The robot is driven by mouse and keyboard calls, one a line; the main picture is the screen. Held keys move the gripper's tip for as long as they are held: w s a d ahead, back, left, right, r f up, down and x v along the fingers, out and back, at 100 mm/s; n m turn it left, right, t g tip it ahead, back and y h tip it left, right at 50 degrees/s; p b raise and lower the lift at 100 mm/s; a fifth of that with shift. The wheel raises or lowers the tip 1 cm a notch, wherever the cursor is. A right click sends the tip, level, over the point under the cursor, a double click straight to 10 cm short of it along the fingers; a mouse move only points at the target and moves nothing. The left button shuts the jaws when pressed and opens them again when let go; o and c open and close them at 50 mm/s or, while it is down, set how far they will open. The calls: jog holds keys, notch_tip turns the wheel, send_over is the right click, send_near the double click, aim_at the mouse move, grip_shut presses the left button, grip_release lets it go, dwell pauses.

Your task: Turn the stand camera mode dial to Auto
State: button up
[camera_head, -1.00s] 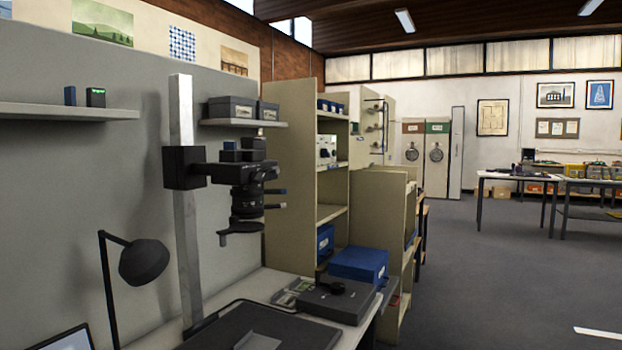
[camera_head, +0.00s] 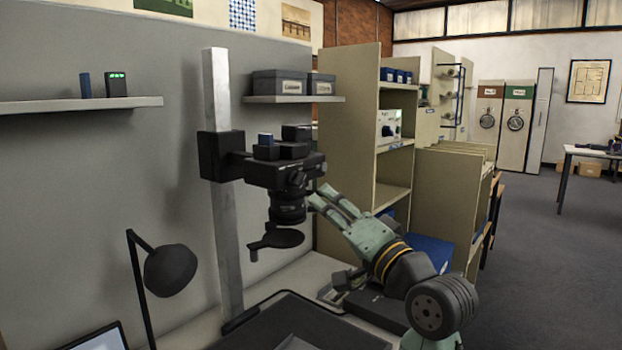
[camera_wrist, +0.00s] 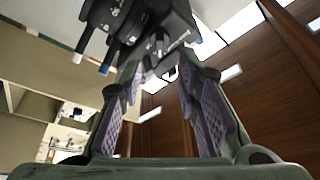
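The black stand camera (camera_head: 283,174) is mounted on a grey upright column, its lens pointing down. My gripper (camera_head: 320,194) is raised at the right side of the camera body, its fingertips close to it. In the wrist view the camera body (camera_wrist: 120,22) fills the top, and my gripper (camera_wrist: 158,70) shows two fingers spread apart with nothing held between them. A small dark knob-like part (camera_wrist: 160,42) with pale markings sits just beyond the fingertips; I cannot tell its setting or whether the fingers touch it. In the head view the fingers partly hide the camera's right side.
The grey column (camera_head: 222,240) stands left of the camera. A black desk lamp (camera_head: 170,270) is at lower left. A wall shelf (camera_head: 293,99) with grey boxes is behind. Beige shelving (camera_head: 345,150) and a blue box (camera_head: 433,250) are behind my arm. Open floor lies to the right.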

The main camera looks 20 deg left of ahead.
aim_at(302, 182)
jog(key=p+x, duration=0.2)
jog(key=x, duration=0.6)
jog(key=shift+w+a, duration=0.25)
jog(key=shift+a, duration=0.05)
jog(key=shift+c, duration=0.4)
grip_shut()
